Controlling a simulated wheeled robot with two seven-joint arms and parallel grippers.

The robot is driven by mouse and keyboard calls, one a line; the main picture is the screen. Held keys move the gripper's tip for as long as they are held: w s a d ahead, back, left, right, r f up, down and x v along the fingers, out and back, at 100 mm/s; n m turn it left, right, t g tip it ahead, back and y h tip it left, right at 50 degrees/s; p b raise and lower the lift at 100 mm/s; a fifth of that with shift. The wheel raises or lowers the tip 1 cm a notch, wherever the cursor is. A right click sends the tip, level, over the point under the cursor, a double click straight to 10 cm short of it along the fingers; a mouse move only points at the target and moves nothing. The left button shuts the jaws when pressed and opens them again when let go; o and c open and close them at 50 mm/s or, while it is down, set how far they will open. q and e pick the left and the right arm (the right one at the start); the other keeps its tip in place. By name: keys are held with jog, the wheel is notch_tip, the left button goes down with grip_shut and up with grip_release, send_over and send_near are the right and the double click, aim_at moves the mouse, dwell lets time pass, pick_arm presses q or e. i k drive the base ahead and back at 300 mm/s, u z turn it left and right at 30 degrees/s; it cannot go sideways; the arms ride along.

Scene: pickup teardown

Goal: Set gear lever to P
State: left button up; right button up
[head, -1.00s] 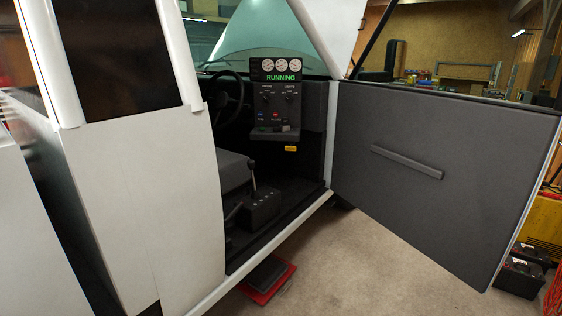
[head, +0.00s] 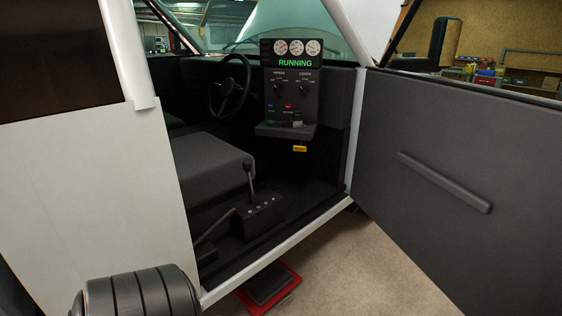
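The gear lever (head: 249,181) is a thin dark stick with a dark knob. It rises from a black shifter box (head: 262,213) on the cab floor, beside the seat. Several small light marks run along the top of the box; they are too small to read, so I cannot tell which position the lever is in. A dash panel (head: 291,90) behind it shows green "RUNNING" text. Part of my arm shows at the lower left, but no gripper fingers are in view.
The open door (head: 470,190) stands on the right and the white body panel (head: 90,200) on the left, with the doorway between them. The seat (head: 205,165) and steering wheel (head: 229,88) are inside. A second lever (head: 216,226) lies low beside the box. A red-edged item (head: 272,289) lies on the floor below the sill.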

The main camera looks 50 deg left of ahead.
aim_at(254, 199)
jog(key=u, duration=0.2)
jog(key=i, duration=0.9)
jog(key=u, duration=0.8)
jog(key=i, duration=0.5)
jog(key=u, duration=0.4)
